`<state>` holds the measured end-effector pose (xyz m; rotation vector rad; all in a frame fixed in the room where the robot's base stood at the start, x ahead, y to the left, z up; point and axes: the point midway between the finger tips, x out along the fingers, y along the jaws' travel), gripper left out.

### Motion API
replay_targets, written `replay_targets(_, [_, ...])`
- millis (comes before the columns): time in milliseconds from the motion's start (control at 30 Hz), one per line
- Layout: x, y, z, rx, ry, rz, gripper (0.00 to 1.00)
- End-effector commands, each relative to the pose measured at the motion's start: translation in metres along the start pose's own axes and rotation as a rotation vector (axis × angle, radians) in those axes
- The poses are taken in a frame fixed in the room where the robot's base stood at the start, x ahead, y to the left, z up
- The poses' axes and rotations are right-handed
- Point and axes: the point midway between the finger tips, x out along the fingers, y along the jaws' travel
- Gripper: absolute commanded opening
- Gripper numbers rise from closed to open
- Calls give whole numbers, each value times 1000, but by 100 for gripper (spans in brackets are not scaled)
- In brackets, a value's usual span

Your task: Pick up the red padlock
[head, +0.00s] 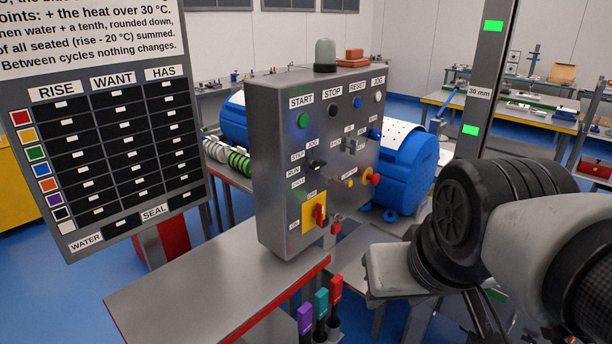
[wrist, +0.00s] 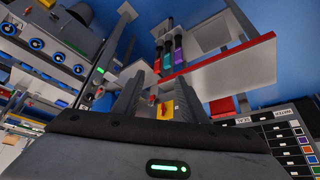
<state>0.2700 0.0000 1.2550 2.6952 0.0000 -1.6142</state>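A small red body, which looks like the red padlock (head: 336,227), hangs at the lower front of the grey control panel, just right of a yellow plate (head: 309,214) with a red switch. A small red shape between my fingers in the wrist view (wrist: 152,99) may be the same padlock. My gripper (wrist: 162,84) shows two grey fingers spread apart, with no held thing visible between them. The panel's yellow plate (wrist: 166,112) appears beyond the gap. In the head view my wrist is right of the padlock; the fingertips cannot be made out there.
Purple (head: 304,319), teal (head: 321,302) and red (head: 336,287) heads on dark stems stand beside the red-edged grey table (head: 190,290). A grey control panel (head: 275,160) rises behind it. A dark board (head: 125,150) stands left. A blue drum (head: 405,165) lies behind the panel.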

Motion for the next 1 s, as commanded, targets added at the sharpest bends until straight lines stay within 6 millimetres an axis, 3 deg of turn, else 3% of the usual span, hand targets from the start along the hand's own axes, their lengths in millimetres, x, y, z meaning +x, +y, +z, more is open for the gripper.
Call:
replay_targets(200, [0,0,0,0,0,0,39])
replay_targets(300, [0,0,-1,8,-1,-2,52])
replay_targets(467, [9,-4,-28,170,-28,-31,52])
replay_targets(567, [24,-8,-65,398,-66,-69,52])
replay_targets(767, [81,-5,-156,949,-167,-157,52])
replay_targets(1000, [188,26,-248,1615,-326,-250,52])
